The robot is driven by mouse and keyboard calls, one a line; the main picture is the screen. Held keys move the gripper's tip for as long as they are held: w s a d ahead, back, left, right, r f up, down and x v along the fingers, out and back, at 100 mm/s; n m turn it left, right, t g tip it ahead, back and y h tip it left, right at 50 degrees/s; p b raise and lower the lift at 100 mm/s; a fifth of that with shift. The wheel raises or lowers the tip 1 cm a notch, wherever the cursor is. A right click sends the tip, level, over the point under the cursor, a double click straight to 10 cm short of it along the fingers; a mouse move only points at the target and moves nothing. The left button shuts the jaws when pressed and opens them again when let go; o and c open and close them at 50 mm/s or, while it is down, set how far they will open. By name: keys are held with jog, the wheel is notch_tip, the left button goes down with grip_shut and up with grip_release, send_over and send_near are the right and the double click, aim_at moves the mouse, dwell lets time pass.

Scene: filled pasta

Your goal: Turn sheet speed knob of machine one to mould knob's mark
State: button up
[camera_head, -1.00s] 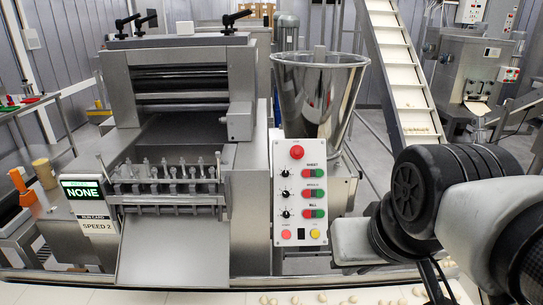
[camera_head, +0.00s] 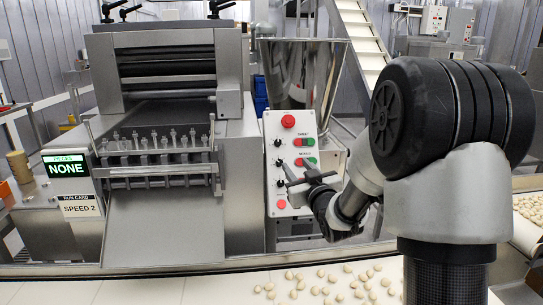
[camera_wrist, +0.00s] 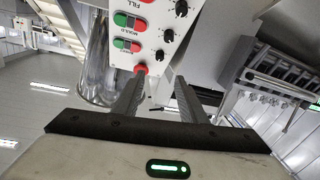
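Machine one's white control panel (camera_head: 290,143) has a column of black knobs on its left side. The sheet knob (camera_head: 278,142) is the top one, the mould knob (camera_head: 279,162) is below it, and the fill knob is lowest. The panel looks upside down in the wrist view, with the sheet knob (camera_wrist: 158,56) lowest and the mould knob (camera_wrist: 170,34) above it. The knob pointers and marks are too small to read. My gripper (camera_head: 292,174) is in front of the panel's lower half. Its fingers (camera_wrist: 158,86) are apart, with nothing between them, short of the panel.
A red stop button (camera_head: 288,121) sits above the knobs. A display (camera_head: 68,168) reads NONE; a run card (camera_head: 79,206) below says SPEED 2. A steel hopper (camera_head: 300,75) stands behind the panel. A conveyor (camera_head: 140,291) with pasta pieces runs along the front.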

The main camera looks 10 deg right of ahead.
aim_at(279, 144)
jog(key=w, duration=0.5)
jog(key=w+a, duration=0.1)
jog(key=w, duration=0.5)
jog(key=w+a, duration=0.1)
jog(key=w, duration=0.5)
jog(key=shift+w+a, duration=0.1)
jog(key=shift+a, duration=0.05)
grip_shut()
